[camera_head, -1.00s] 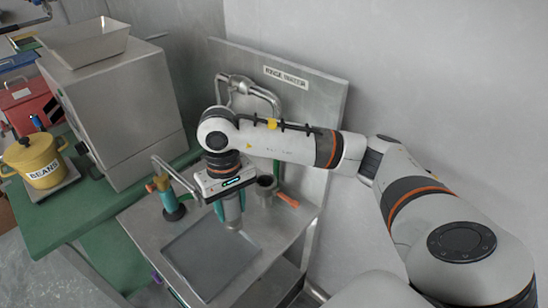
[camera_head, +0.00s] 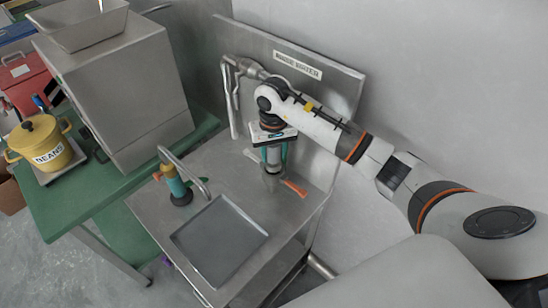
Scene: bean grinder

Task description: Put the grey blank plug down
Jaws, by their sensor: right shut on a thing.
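My right gripper (camera_head: 273,167) points down over the back of the steel bench (camera_head: 150,210). Its teal fingers are shut on the grey blank plug (camera_head: 273,157), a grey cylinder that shows only partly between them. Its lower end is low, close to the bench top beside an orange handle (camera_head: 295,188). I cannot tell whether the plug touches the surface or a holder there. The dark cup-like holder by the orange handle is mostly hidden by the gripper. My left gripper is not in view.
A shallow grey tray (camera_head: 220,238) lies at the bench front. A teal-and-yellow tool (camera_head: 175,186) with a bent metal pipe stands left. Behind is a panel (camera_head: 335,88) with pipework. A steel grinder box (camera_head: 125,95) and yellow beans pot (camera_head: 42,147) stand on the green table.

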